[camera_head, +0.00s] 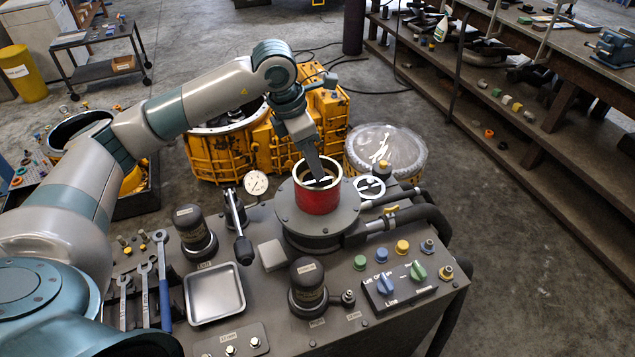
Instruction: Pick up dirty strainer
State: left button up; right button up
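A red cylinder (317,202) with a pale open rim stands upright on a round grey flange (290,212) on the bench. It is the only strainer-like part I can make out, but I cannot tell whether it is the dirty strainer or a housing around it. My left gripper (320,179) points down from above, its fingertips at or inside the cylinder's open top. The rim and dark interior partly hide the tips, so I cannot tell whether they are open, shut or touching. My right gripper is not in view.
An empty metal tray (214,293) lies left of the flange, with wrenches (163,280) beside it. Dark capped canisters (194,230) and a dial gauge (256,184) stand nearby. Black hoses (405,217) and a knob panel (394,286) are at the right. Yellow castings (225,155) stand behind.

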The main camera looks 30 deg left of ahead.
aim_at(317, 185)
pick_arm(q)
jog(key=shift+p+x, duration=0.5)
jog(key=shift+x, duration=0.9)
grip_shut()
